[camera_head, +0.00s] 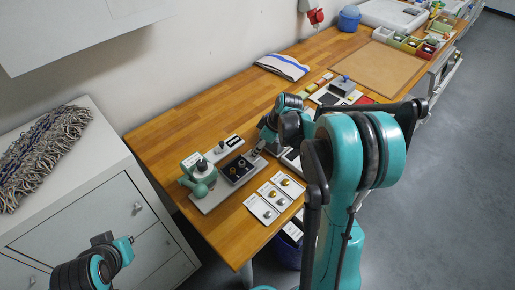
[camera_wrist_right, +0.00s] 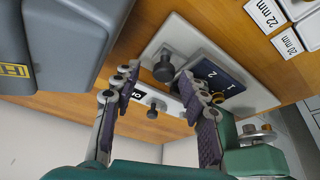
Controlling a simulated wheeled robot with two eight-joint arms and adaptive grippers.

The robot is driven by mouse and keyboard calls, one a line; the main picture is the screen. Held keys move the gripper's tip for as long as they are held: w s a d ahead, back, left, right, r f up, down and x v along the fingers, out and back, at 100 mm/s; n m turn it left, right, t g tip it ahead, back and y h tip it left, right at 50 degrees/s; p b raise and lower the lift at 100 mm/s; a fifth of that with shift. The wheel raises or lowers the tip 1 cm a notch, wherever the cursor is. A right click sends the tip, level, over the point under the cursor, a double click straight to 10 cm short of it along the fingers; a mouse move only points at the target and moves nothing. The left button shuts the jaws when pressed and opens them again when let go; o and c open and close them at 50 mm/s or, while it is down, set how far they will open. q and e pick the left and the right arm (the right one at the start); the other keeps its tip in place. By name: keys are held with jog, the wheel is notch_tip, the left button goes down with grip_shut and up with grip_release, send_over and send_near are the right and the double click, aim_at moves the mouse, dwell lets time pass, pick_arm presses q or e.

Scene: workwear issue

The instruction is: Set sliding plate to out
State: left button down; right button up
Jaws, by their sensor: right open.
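A pale plate (camera_wrist_right: 172,106) with a black knob (camera_wrist_right: 153,112) and a partly hidden black label lies beyond my fingers in the right wrist view. It looks like the sliding plate; its setting cannot be read. In the head view a pale plate (camera_head: 231,140) with a dark marking lies at the back of the fixture. A larger black knob (camera_wrist_right: 163,68) stands beside a dark block (camera_wrist_right: 215,72) marked 1 and 2. My right gripper (camera_wrist_right: 160,85) is open, its fingers pointing at the fixture, with nothing gripped. In the head view it (camera_head: 254,155) is over the fixture's right side.
A teal device (camera_head: 199,177) stands on the fixture's left end. White cards (camera_head: 267,208) with round pieces lie in front. A grey case (camera_wrist_right: 50,45) is close to the right wrist camera. A striped cloth (camera_head: 283,66) and brown board (camera_head: 375,68) lie farther back.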

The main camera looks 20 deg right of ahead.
jog(key=v, duration=1.1)
jog(key=shift+d, duration=0.1)
jog(key=s+a+f+m+t+h+b, duration=0.1)
jog(key=s+a+m, duration=0.3)
jog(key=s, duration=0.5)
jog(key=s+a+f+m+t+h+b, duration=0.2)
jog(key=s+a+m+t, duration=0.1)
jog(key=s+a, duration=0.6)
jog(key=shift+s+f+m, duration=0.15)
jog(key=shift+f+m, duration=0.25)
jog(key=shift+m, duration=0.4)
dwell(0.4)
